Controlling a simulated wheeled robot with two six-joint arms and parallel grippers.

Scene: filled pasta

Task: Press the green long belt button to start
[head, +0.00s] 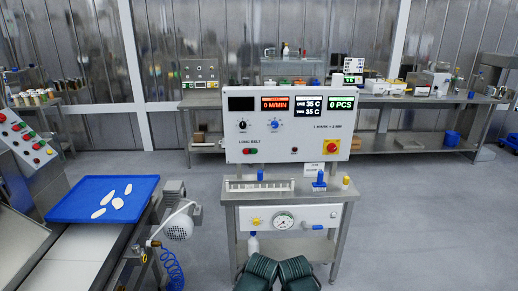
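A white control panel (308,128) stands upright in the middle of the head view. Under its LONG BELT label sits a small green button (246,151) with a red button (254,151) close beside it. The display (275,104) above reads 0 M/MIN. Two dark green ribbed parts at the bottom centre appear to be my folded arms. No gripper fingertips can be made out, and nothing touches the panel.
A red stop button on yellow (331,147) and two knobs share the panel. A metal stand with a gauge (284,220) is below it. A blue tray (75,203) with white pieces lies on the belt at left. Grey floor is clear at right.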

